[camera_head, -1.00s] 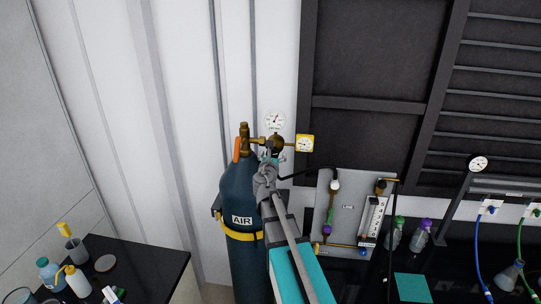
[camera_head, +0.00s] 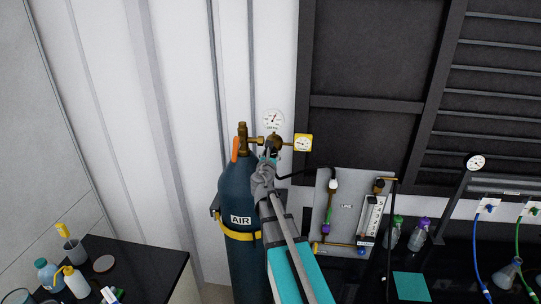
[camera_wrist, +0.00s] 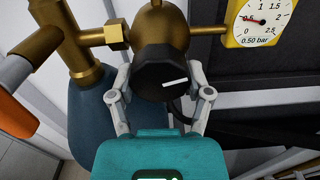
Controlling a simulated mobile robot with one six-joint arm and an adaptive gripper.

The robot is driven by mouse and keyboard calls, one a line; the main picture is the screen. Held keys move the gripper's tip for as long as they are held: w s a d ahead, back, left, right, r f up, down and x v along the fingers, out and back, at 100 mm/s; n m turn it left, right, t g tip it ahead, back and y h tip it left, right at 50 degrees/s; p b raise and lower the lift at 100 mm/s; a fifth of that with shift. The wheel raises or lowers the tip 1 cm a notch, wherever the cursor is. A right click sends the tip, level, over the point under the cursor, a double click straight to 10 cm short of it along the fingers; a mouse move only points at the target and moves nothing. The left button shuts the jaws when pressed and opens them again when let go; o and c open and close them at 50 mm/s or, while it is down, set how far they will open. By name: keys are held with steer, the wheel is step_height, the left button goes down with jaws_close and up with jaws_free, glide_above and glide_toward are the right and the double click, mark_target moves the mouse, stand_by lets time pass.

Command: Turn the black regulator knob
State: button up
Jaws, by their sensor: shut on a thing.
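The black regulator knob (camera_wrist: 158,76) faces me in the middle of the wrist view, with a white mark pointing right and slightly up. My gripper (camera_wrist: 160,84) has one finger on each side of the knob and is shut on it. The knob sits on a brass regulator (camera_wrist: 158,22). The yellow-framed gauge (camera_wrist: 257,20) at the upper right shows a 0.50 bar readout. In the head view, my gripper (camera_head: 268,157) is at the regulator beside the top of the blue AIR cylinder (camera_head: 238,190), and my arm largely hides the knob.
A white round gauge (camera_head: 273,120) stands above the regulator. An orange part (camera_head: 235,149) is left of the brass valve (camera_head: 242,136). A grey flow panel (camera_head: 347,195) hangs to the right. A black bench (camera_head: 150,262) with bottles is at the lower left.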

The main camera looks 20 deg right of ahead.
steer(key=m, duration=1.1)
steer(key=shift+w+a+r+m, duration=0.1)
steer(key=shift+r+m, duration=0.05)
steer(key=shift+m, duration=0.15)
steer(key=m, duration=0.6)
steer(key=shift+r+m, duration=0.1)
steer(key=shift+m, duration=0.2)
steer(key=m, duration=0.5)
steer(key=shift+m+p, duration=0.3)
steer(key=shift+m, duration=0.1)
steer(key=o, duration=1.1)
steer(key=shift+o, duration=0.2)
